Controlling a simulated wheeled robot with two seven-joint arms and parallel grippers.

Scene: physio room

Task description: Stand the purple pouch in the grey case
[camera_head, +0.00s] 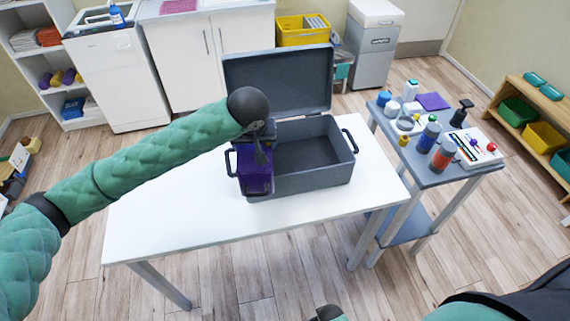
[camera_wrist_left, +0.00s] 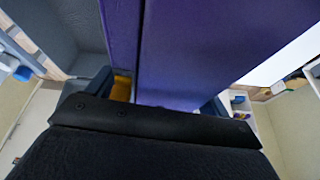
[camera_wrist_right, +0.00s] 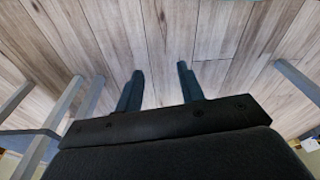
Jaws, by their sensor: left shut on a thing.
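The grey case (camera_head: 315,181) stands on the white table with its lid (camera_head: 280,82) open at the back. My left gripper (camera_head: 262,137) is shut on the purple pouch (camera_head: 257,181), which hangs upright below it at the left end of the case. The pouch hides the case's left front corner; I cannot tell whether its lower end is inside or in front of the wall. The pouch fills the middle of the left wrist view (camera_wrist_left: 205,50). My right gripper (camera_wrist_right: 158,78) is open and empty, above the floor.
The white table (camera_head: 170,218) is clear left of the case. The case's visible interior looks empty. A grey side table (camera_head: 425,172) with bottles, jars and a purple cloth (camera_head: 433,101) stands at the right. A handle (camera_head: 349,141) sticks out on the case's right end.

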